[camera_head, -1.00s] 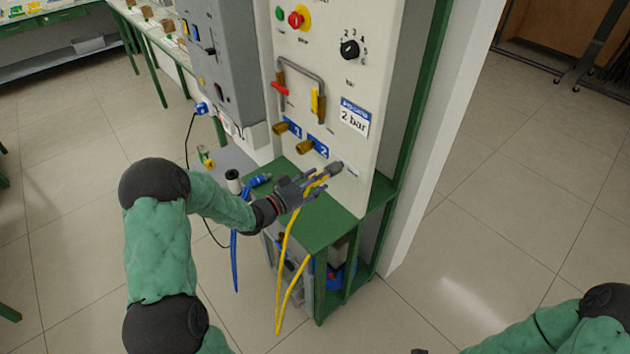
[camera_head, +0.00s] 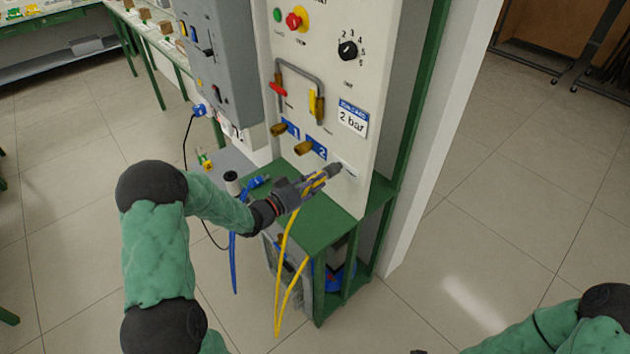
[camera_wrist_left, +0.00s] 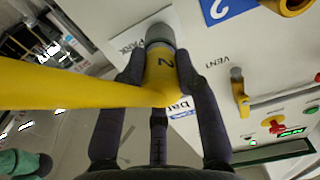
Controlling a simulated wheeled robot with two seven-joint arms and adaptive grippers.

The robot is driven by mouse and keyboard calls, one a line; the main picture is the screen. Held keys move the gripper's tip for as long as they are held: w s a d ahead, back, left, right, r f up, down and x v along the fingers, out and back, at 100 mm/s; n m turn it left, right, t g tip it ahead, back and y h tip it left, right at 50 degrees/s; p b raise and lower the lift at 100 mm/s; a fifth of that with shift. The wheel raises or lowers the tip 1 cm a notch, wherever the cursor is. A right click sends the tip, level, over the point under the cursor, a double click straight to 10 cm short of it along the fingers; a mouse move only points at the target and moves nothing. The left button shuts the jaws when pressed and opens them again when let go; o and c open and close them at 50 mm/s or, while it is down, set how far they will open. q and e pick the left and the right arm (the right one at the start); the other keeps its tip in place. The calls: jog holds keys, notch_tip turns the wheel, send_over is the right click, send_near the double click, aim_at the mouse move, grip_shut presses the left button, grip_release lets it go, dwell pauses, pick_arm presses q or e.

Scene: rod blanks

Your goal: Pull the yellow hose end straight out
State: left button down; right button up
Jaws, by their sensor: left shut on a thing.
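The yellow hose end (camera_head: 316,182) points at the white panel, its grey collar (camera_head: 334,169) at the panel face below the 2 bar label. My left gripper (camera_head: 312,184) is shut on it. In the left wrist view the fingers (camera_wrist_left: 158,80) lie on both sides of the yellow hose end (camera_wrist_left: 160,72), marked 2. Its grey collar (camera_wrist_left: 160,36) meets the panel beside the word PARK; how deep it sits is hidden. The yellow hose (camera_head: 279,290) hangs in a loop below the gripper. My right gripper is not clearly in view; only its arm shows at lower right.
Brass ports 1 (camera_head: 278,129) and 2 (camera_head: 303,148) sit up and left on the panel (camera_head: 350,90). A blue hose (camera_head: 234,262) hangs left of the green shelf (camera_head: 340,220). Open floor (camera_head: 480,240) lies to the right.

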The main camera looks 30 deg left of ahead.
pick_arm(q)
jog(key=shift+s+a, duration=0.15)
jog(key=shift+s, duration=0.05)
jog(key=shift+s+a, duration=0.2)
jog(key=shift+s, duration=0.25)
jog(key=shift+v, duration=1.8)
dwell(0.5)
jog(key=v, duration=0.6)
jog(key=shift+p, duration=0.45)
dwell(0.3)
